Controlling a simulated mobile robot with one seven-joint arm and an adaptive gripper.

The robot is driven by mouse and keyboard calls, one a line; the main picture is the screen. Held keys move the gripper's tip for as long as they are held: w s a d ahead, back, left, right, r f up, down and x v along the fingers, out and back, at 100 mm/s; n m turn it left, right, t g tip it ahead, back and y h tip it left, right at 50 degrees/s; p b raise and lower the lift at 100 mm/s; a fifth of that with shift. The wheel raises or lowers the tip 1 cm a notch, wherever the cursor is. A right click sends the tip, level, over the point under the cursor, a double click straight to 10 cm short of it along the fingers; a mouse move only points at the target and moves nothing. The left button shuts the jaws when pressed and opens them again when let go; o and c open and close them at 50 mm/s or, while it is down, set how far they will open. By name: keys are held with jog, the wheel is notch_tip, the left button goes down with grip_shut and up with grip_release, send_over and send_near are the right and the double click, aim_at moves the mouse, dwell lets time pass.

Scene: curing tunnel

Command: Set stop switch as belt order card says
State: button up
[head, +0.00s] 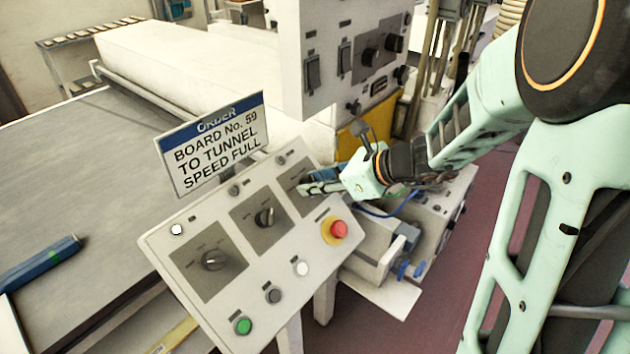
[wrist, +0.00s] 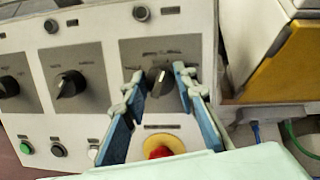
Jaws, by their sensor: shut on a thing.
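The order card (head: 213,145) stands above the sloped control panel (head: 160,248) and reads "ORDER BOARD No. 59 TO TUNNEL SPEED FULL". The panel has a left rotary switch (head: 212,260), a middle rotary switch (head: 264,217) and a right rotary switch (wrist: 158,82), each on a grey plate. My gripper (wrist: 160,74) is shut on the knob of the right rotary switch, with one blue finger on each side. In the head view my gripper (head: 312,188) hides this knob. The small lettering around the switches is too blurred to read.
A red mushroom button (head: 338,229) on a yellow ring sits below the right switch, close to my fingers. Green (head: 243,326), dark and white buttons line the panel's lower edge. A taller switch box (head: 345,60) stands behind. The belt (head: 75,180) is at left.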

dwell(0.3)
jog(key=o, duration=1.2)
jog(key=shift+c, duration=0.2)
jog(key=shift+d+r, duration=0.1)
jog(key=v, duration=1.1)
jog(key=shift+s+d+r, duration=0.2)
jog(key=shift+s+d, duration=0.05)
jog(key=shift+s, duration=0.05)
